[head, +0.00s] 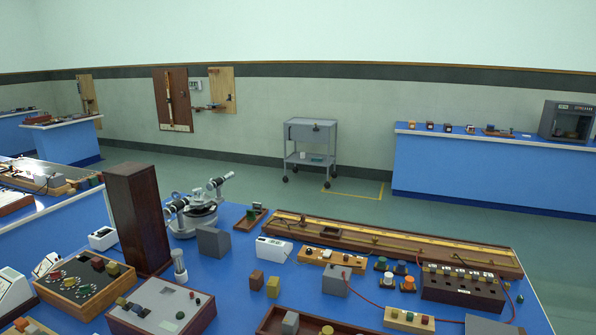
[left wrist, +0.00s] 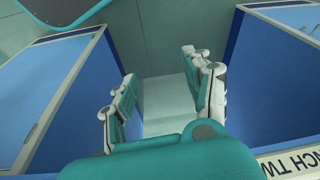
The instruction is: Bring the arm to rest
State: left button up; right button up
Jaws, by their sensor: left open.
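My left gripper (left wrist: 163,95) shows in the left wrist view. Its two teal-padded fingers stand wide apart with nothing between them. Behind the gap I see pale floor between two blue bench sides, one at the left (left wrist: 65,105) and one at the right (left wrist: 262,75). No part of my left gripper shows in the head view. My right gripper is in neither view.
In the head view a blue bench (head: 240,250) crowded with instruments fills the front. A tall dark wooden box (head: 138,218) and a grey spectrometer (head: 199,210) stand on it. A grey trolley (head: 311,133) stands by the far wall. Open floor (head: 350,205) lies behind the bench.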

pick_arm(q)
jog(key=s+a+f, duration=0.1)
jog(key=s+f, duration=0.8)
jog(key=f, duration=0.2)
jog(key=s+a+f+g, duration=0.1)
jog(key=s+a+f, duration=0.1)
jog(key=s+f, duration=0.7)
notch_tip(320, 180, down, 4)
jog(key=shift+r+g, duration=0.25)
jog(key=shift+g, duration=0.05)
